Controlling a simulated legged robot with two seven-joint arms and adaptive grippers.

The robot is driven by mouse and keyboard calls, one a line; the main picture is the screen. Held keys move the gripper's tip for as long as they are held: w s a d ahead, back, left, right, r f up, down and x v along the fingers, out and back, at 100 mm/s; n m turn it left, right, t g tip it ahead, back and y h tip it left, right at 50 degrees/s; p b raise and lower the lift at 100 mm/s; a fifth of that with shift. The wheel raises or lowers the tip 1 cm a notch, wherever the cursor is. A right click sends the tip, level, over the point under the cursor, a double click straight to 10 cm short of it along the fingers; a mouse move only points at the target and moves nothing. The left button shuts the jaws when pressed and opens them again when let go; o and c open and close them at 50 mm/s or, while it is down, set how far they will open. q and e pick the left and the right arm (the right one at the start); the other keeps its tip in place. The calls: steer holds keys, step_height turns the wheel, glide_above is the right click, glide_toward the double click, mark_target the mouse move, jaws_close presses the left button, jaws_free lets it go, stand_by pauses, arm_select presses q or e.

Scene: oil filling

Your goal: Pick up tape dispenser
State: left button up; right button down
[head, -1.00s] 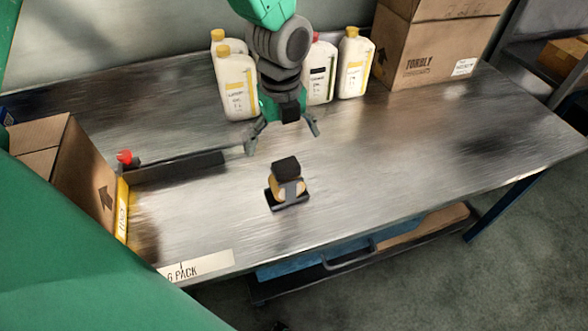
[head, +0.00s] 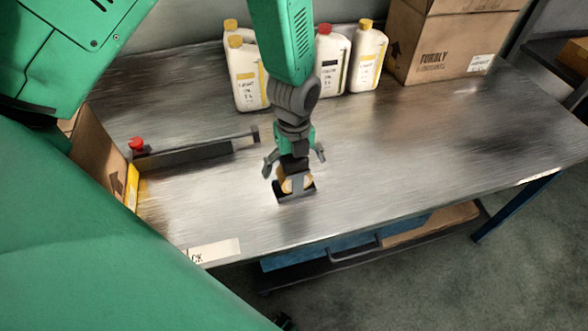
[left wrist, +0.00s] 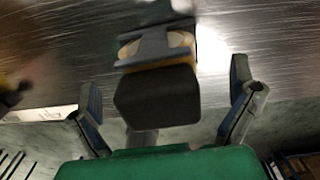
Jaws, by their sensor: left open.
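The tape dispenser (head: 296,192) stands on the metal table, with a dark base, a tan tape roll and a black block-like top. My left gripper (head: 294,165) is open above it in the head view and partly hides its top. In the left wrist view the tape dispenser (left wrist: 158,85) lies between and beyond the two spread fingers of my left gripper (left wrist: 168,105). I see clear gaps on both sides, and neither finger touches it there. My right gripper is not in view.
Several white bottles (head: 247,78) with yellow or red caps stand at the table's back. A cardboard box (head: 445,45) stands at the back right and another (head: 92,150) at the left. A dark bar (head: 195,152) lies left of the gripper. The table's right side (head: 440,140) is clear.

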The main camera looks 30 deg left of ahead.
arm_select(q)
steer(key=shift+d+r, duration=0.1)
steer(key=shift+d, duration=0.25)
steer(key=c, duration=1.4)
steer(key=shift+a, duration=0.2)
steer(key=shift+a, duration=0.1)
steer(key=shift+r, duration=0.15)
step_height(320, 180, up, 10)
steer(key=shift+f, duration=0.1)
steer(key=o, duration=0.9)
steer(key=shift+c, duration=0.2)
steer(key=c, duration=0.4)
steer(key=shift+a+f, duration=0.1)
steer(key=shift+c, duration=0.2)
